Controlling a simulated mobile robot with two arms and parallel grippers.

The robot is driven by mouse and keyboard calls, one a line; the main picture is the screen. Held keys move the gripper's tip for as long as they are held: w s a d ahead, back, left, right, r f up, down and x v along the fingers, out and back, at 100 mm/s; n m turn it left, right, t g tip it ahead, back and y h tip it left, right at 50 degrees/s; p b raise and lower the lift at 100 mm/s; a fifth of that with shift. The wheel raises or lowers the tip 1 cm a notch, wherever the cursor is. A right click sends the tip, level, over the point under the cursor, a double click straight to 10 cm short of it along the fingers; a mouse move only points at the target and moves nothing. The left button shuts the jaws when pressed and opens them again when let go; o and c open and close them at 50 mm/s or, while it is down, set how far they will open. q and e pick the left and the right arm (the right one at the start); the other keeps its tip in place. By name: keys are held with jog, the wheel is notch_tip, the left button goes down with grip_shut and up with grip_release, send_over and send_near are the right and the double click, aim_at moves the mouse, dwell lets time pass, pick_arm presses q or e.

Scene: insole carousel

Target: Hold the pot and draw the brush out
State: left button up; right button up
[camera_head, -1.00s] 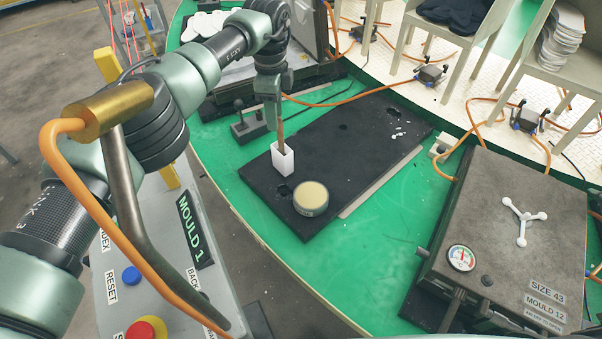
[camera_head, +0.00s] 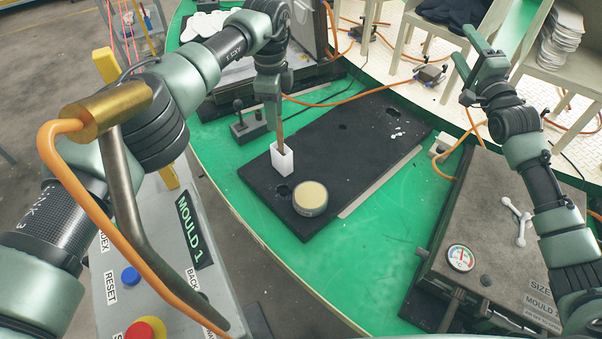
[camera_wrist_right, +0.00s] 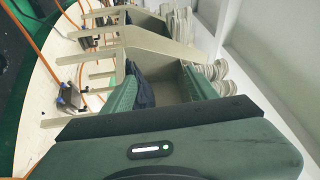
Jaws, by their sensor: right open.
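A small white square pot (camera_head: 282,160) stands upright on the black plate. A brush (camera_head: 281,133) with a brown handle stands in it; its lower end is hidden inside. My left gripper (camera_head: 270,122) points down at the brush handle just above the pot. One finger overlaps the handle, and I cannot tell whether the jaws are closed on it. My right gripper (camera_head: 462,43) is open and empty, raised at the upper right, well away from the pot. Its two green fingers also show apart in the right wrist view (camera_wrist_right: 160,84).
A round tin (camera_head: 311,198) with cream-coloured content stands on the black plate (camera_head: 345,150), close to the pot. A grey mould box (camera_head: 470,215) with a gauge lies below my right arm. Chairs and orange hoses are at the back right.

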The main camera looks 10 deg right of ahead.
jog(key=a+f+m+g+y, duration=0.25)
jog(key=a+f+m, duration=0.25)
jog(key=a+f, duration=0.7)
jog(key=m+g+y, duration=0.5)
jog(key=m+g, duration=0.1)
jog(key=m, duration=0.1)
send_near(285, 166)
jog(key=x, duration=0.3)
jog(key=shift+a+r, duration=0.1)
jog(key=x, duration=0.7)
jog(key=shift+w+a, duration=0.1)
jog(key=shift+w, duration=0.15)
grip_shut()
grip_release()
